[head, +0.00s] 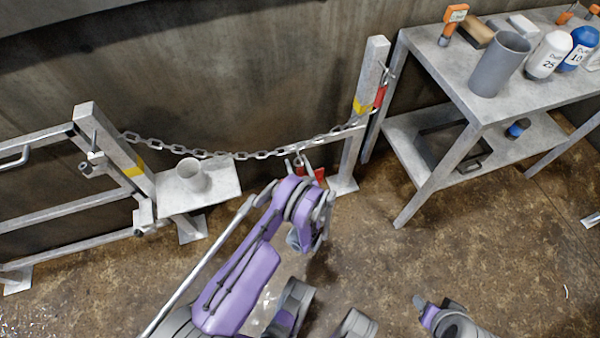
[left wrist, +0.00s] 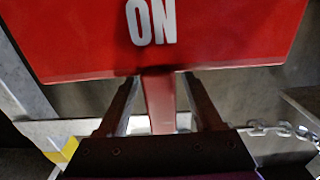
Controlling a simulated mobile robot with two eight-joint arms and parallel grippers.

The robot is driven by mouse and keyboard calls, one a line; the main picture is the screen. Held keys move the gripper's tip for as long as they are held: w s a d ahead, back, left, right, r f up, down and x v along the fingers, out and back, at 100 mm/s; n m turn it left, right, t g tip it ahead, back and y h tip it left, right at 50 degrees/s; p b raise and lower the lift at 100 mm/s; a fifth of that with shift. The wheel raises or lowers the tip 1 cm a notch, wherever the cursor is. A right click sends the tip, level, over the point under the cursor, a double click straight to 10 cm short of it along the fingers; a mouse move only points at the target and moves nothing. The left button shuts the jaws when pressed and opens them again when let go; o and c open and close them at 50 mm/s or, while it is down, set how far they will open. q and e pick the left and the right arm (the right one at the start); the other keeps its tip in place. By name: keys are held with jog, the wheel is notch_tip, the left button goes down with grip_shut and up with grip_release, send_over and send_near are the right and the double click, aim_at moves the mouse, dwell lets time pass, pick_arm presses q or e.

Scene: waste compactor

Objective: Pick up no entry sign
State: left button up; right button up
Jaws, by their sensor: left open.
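The no entry sign (left wrist: 235,40) fills the top of the left wrist view as a red panel with the white letters "ON" in sight. A narrow red stem (left wrist: 160,108) runs down from its lower edge. My left gripper (left wrist: 158,84) is open, with one finger on each side of the stem and a gap on both sides. In the head view only small red parts of the sign (head: 320,174) show by the chain, and my purple left arm hides the rest.
A metal chain (head: 240,155) hangs between two posts with yellow bands. A small ledge with a white cup (head: 194,175) stands at left. A metal table (head: 450,65) with bottles and a grey cylinder (head: 499,65) stands at right. The floor at lower right is mostly clear.

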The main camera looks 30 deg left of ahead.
pick_arm(q)
jog(key=shift+s+r, duration=0.1)
jog(key=shift+s, duration=0.05)
jog(key=shift+c, duration=0.7)
grip_shut()
dwell(0.6)
